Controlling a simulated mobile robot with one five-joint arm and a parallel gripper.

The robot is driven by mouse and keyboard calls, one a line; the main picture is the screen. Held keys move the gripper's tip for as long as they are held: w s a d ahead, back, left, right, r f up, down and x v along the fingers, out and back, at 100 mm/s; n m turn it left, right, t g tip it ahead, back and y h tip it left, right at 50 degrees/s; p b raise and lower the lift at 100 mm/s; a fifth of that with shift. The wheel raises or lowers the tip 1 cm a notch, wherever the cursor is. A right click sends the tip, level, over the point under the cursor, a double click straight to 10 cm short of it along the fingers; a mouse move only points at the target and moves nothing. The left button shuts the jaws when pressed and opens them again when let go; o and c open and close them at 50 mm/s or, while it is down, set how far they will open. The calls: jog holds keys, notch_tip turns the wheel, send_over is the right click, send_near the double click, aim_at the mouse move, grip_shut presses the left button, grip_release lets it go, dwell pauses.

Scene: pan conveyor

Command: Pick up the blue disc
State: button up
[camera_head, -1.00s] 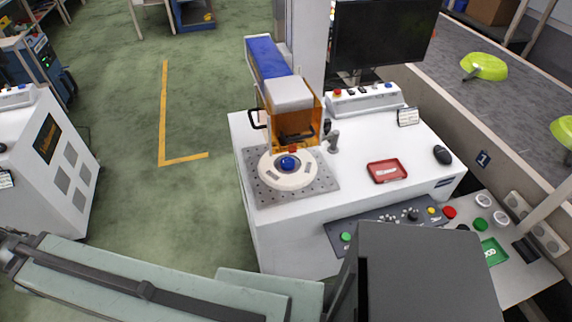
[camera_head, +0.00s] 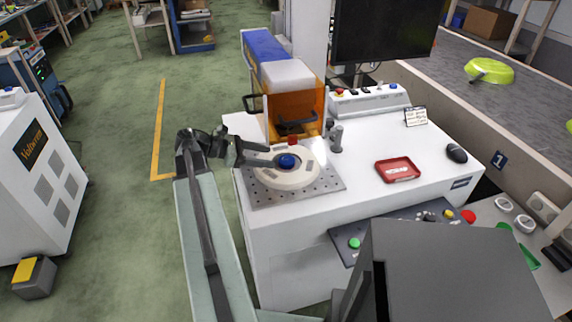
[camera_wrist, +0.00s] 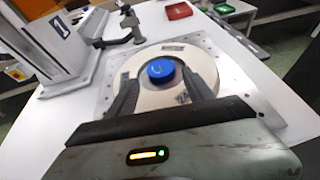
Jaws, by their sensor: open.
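The blue disc (camera_head: 287,161) sits at the centre of a round cream plate (camera_head: 300,180) on a perforated grey metal base (camera_head: 328,187) on the white workstation. In the wrist view the blue disc (camera_wrist: 161,70) lies ahead, around the level of my fingertips and between their lines. My gripper (camera_head: 262,155) reaches in from the left in the head view, with its fingers over the plate beside the disc. In the wrist view its two dark fingers (camera_wrist: 155,85) are spread apart, with nothing held between them. Whether a finger touches the disc cannot be told.
An orange-shielded machine with a blue top (camera_head: 285,85) stands just behind the plate. A small grey post (camera_head: 336,138) stands to the plate's right. A red tray (camera_head: 397,169) and a black mouse (camera_head: 457,153) lie further right on the white top (camera_head: 360,190).

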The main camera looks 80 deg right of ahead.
aim_at(284, 160)
jog(key=b+x, duration=0.2)
jog(key=x, duration=0.4)
jog(key=shift+s+d+f, duration=0.1)
jog(key=shift+s+f, duration=0.1)
jog(key=shift+r, duration=0.1)
jog(key=c, duration=1.2)
jog(key=shift+r+p, duration=0.4)
jog(key=shift+r, duration=0.05)
jog(key=shift+c, duration=0.3)
notch_tip(284, 160, up, 3)
jog(key=p, duration=0.3)
jog(key=w+a, duration=0.3)
jog(key=w, duration=0.5)
jog(key=w+a, duration=0.3)
jog(key=w, duration=0.6)
jog(key=shift+a, duration=0.25)
